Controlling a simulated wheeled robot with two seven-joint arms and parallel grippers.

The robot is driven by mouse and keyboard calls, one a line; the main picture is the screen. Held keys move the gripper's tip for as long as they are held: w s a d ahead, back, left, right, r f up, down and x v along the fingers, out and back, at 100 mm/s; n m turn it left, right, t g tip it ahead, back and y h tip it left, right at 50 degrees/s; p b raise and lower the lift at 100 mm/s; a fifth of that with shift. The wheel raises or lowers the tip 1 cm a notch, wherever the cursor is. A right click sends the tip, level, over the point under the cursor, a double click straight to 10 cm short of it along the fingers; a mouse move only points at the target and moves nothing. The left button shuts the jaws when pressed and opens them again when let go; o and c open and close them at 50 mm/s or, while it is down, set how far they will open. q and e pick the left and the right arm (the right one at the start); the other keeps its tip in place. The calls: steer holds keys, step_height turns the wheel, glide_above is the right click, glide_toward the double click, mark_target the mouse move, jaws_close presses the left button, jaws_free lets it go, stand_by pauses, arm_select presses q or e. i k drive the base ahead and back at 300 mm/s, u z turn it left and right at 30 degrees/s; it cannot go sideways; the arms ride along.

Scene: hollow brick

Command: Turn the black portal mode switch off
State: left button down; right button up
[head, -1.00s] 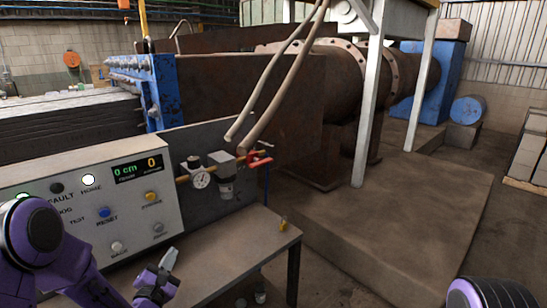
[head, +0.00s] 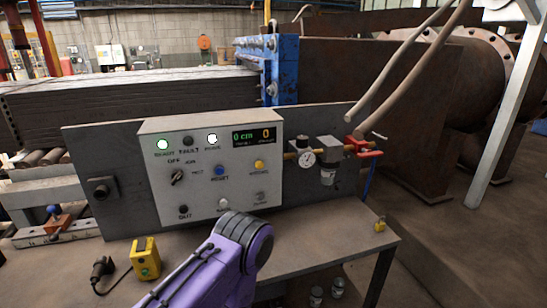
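The grey control panel (head: 222,150) stands upright at the back of the table. A black rotary switch (head: 177,177) sits on its left half, below the OFF and JOG labels. Its handle looks tilted, but it is too small for me to tell its setting. A purple link of one of my arms (head: 215,265) rises from the bottom edge and ends in a dark round joint below the panel, in front of its lower right part. Neither gripper shows.
A yellow box (head: 145,258) and a black plug-like part (head: 103,268) lie on the table, left of my arm. A pressure gauge (head: 306,157) and a red valve handle (head: 362,150) stand right of the panel. The tabletop's right end is mostly clear.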

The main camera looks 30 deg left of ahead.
mark_target(177, 175)
steer(key=u, duration=1.4)
steer(key=k, duration=1.3)
steer(key=z, duration=0.75)
steer(key=i, duration=1.65)
steer(key=u, duration=0.55)
